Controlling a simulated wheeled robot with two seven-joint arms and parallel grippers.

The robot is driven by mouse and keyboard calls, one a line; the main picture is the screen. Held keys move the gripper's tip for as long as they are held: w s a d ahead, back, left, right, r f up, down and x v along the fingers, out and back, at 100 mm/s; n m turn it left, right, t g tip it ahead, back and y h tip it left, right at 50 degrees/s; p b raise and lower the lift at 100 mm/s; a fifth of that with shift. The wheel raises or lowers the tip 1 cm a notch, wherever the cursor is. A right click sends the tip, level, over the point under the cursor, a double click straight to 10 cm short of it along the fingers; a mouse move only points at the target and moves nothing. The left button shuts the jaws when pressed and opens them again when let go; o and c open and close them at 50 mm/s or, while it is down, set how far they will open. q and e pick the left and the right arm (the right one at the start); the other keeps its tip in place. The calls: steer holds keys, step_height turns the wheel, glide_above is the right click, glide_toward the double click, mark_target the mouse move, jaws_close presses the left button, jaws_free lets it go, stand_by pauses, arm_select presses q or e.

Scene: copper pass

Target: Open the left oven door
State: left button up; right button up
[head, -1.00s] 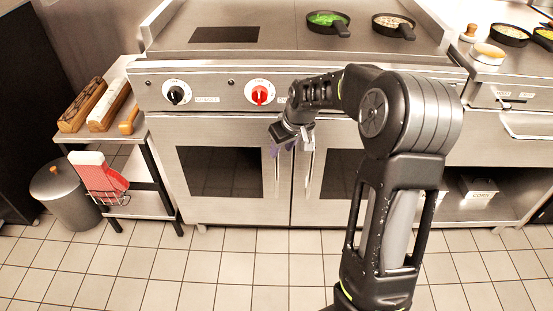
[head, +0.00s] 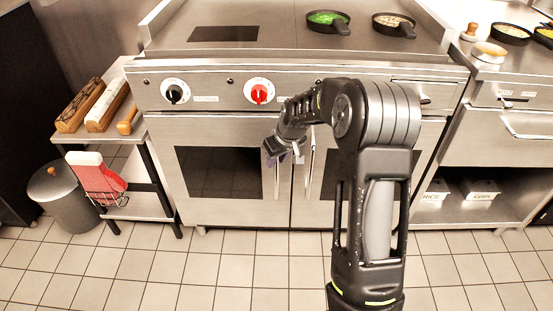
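The left oven door (head: 220,212), steel with a dark window, is closed flush with the oven front. Its upright bar handle (head: 277,182) runs along the door's right edge. My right gripper (head: 275,156) is at the upper part of this handle, pointing down and left. It overlaps the handle in the picture; I cannot tell whether it touches it or whether its fingers are apart. The right door's handle (head: 310,170) stands just to the right. My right arm hides much of the right oven door (head: 328,180). My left gripper is not in view.
A black knob (head: 175,94) and a red knob (head: 260,94) are above the left door. Two pans (head: 328,20) (head: 394,24) sit on the cooktop. The tiled floor in front is clear.

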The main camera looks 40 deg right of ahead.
jaws_close()
stand_by(1.1)
